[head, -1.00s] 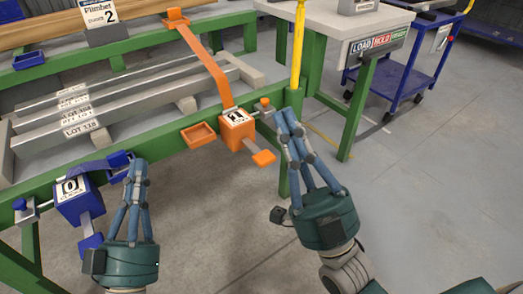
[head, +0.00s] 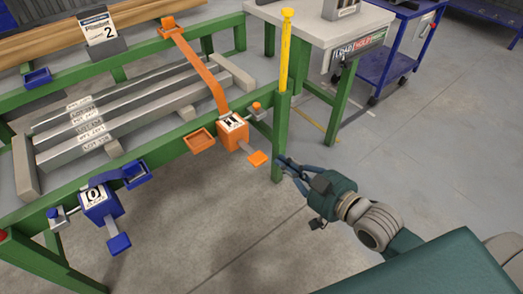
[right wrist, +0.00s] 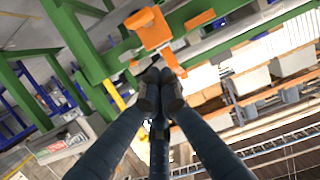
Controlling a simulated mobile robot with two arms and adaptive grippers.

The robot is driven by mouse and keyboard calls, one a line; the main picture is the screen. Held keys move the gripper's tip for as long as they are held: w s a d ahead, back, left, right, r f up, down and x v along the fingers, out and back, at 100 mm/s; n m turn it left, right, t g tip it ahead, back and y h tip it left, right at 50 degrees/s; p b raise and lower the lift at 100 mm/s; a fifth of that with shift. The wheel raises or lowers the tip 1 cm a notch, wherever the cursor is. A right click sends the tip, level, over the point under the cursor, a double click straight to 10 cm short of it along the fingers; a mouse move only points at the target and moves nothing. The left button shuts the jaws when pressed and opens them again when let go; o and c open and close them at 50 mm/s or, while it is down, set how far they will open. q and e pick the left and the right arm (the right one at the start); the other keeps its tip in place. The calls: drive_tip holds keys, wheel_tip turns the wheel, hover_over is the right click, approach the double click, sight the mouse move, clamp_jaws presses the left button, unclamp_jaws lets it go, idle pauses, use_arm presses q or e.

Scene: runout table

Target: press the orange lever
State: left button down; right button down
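The orange lever (head: 257,158) is a flat paddle on a short grey arm, sticking out from the orange box (head: 233,133) on the green table's front rail. My right gripper (head: 281,160) is just right of the paddle, its fingers pointing left toward it. A small gap seems to show between them. In the right wrist view the fingertips (right wrist: 160,82) are together with nothing between them, and the orange box (right wrist: 155,32) is beyond them. Which orange part there is the paddle is hard to tell. My left gripper is out of view.
A blue box (head: 98,202) with its own blue paddle (head: 118,244) hangs further left on the rail. A green leg (head: 278,140) and yellow post (head: 286,50) stand close to my right gripper. An orange tray (head: 199,141) sits left of the orange box. Floor in front is clear.

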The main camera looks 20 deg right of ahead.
sight(262, 159)
drive_tip(key=shift+f, duration=0.1)
